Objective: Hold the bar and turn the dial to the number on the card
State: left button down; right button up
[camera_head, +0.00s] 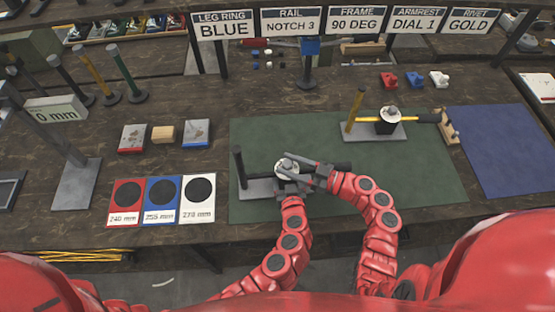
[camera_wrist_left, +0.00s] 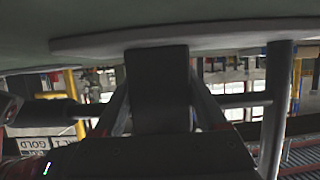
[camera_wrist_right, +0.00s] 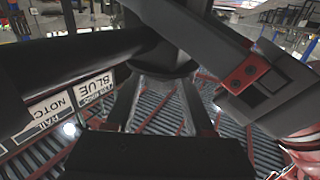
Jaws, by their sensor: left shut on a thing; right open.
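The card reading DIAL 1 (camera_head: 415,24) hangs at the back. My left gripper (camera_head: 293,181) is at the fixture's front, below the dial. In the left wrist view it is shut on a dark upright block (camera_wrist_left: 158,85) of the bar assembly. My right gripper (camera_head: 312,172) is open just right of the dial. In the right wrist view its fingers reach toward a dark round part (camera_wrist_right: 160,62); contact is unclear.
A similar fixture with a yellow post (camera_head: 354,108) stands behind on the green mat (camera_head: 420,180). A blue mat (camera_head: 500,150) lies right. Three colored pads with black discs (camera_head: 161,200) lie left. The mat right of the arms is clear.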

aim_at(278, 165)
jog(key=shift+x, duration=1.9)
jog(key=shift+d, duration=0.1)
grip_shut()
